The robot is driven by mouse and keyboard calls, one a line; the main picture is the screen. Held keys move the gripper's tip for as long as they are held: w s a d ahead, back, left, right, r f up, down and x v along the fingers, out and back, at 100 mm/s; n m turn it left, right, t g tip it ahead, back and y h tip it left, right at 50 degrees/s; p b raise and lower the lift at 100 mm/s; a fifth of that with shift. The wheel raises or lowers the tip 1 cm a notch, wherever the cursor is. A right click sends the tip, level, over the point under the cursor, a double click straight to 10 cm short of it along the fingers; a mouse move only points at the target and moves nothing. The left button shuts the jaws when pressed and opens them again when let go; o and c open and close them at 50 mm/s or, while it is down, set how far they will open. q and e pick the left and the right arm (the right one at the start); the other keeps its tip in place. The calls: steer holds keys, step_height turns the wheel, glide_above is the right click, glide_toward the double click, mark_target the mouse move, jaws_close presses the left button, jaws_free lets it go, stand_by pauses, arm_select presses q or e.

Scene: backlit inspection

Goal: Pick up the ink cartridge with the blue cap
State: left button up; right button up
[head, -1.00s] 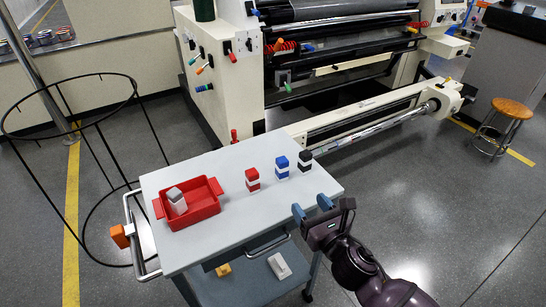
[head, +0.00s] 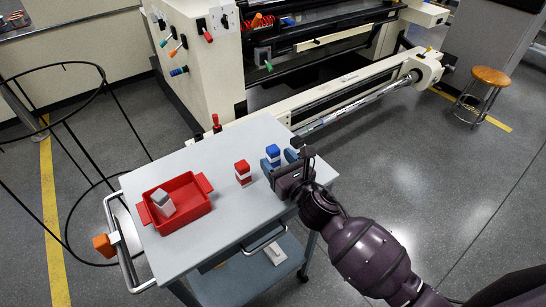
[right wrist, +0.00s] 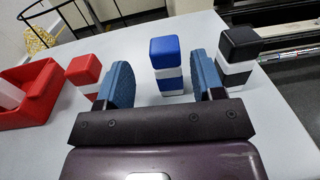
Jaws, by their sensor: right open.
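The ink cartridge with the blue cap (head: 273,152) stands upright on the grey cart top (head: 225,215), with a blue and white banded body. In the right wrist view the blue-capped cartridge (right wrist: 166,52) shows in the gap between the blue fingers, touching neither visibly. My right gripper (head: 279,166) is open and empty, low over the cart top, just in front of this cartridge and hiding its lower part in the head view. In the right wrist view the open right gripper (right wrist: 162,80) is level with it. My left gripper is not in view.
A red-capped cartridge (right wrist: 84,70) stands close left of the fingers. A black-capped cartridge (right wrist: 240,46) stands close right. A red tray (head: 207,202) with a grey-capped cartridge (head: 164,203) sits at the left. A large machine (head: 215,85) stands behind the cart.

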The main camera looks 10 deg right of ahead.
mark_target(270, 147)
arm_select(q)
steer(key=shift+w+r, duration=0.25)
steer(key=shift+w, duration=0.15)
arm_select(e)
steer(key=shift+d+x, duration=0.15)
steer(key=shift+x, duration=1.15)
steer(key=shift+d+x, duration=0.15)
steer(key=shift+x, duration=1.15)
steer(key=shift+r, duration=0.15)
steer(key=c, duration=1)
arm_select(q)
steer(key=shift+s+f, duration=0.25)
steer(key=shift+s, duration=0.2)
arm_select(e)
steer(key=shift+w+r, duration=0.1)
steer(key=shift+r, duration=0.05)
